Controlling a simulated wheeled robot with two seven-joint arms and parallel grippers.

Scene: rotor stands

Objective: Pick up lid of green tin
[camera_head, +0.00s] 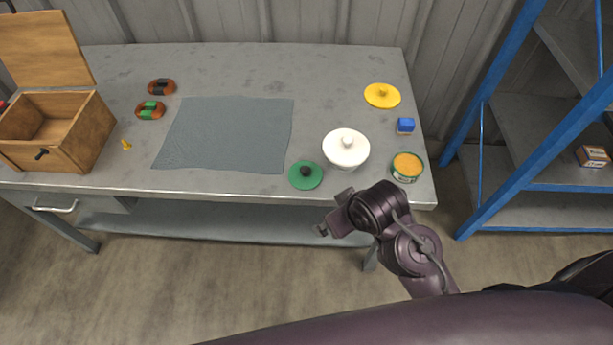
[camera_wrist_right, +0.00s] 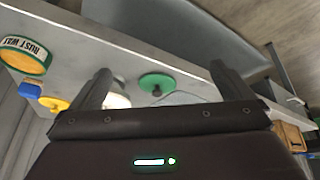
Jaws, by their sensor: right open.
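My left gripper is not in view.
The white pot (camera_head: 346,150) stands between lid and tin. A grey mat (camera_head: 225,135) is left of the lid. An open wooden box (camera_head: 65,130) stands far left; a blue-framed shelf (camera_head: 505,95) stands right.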

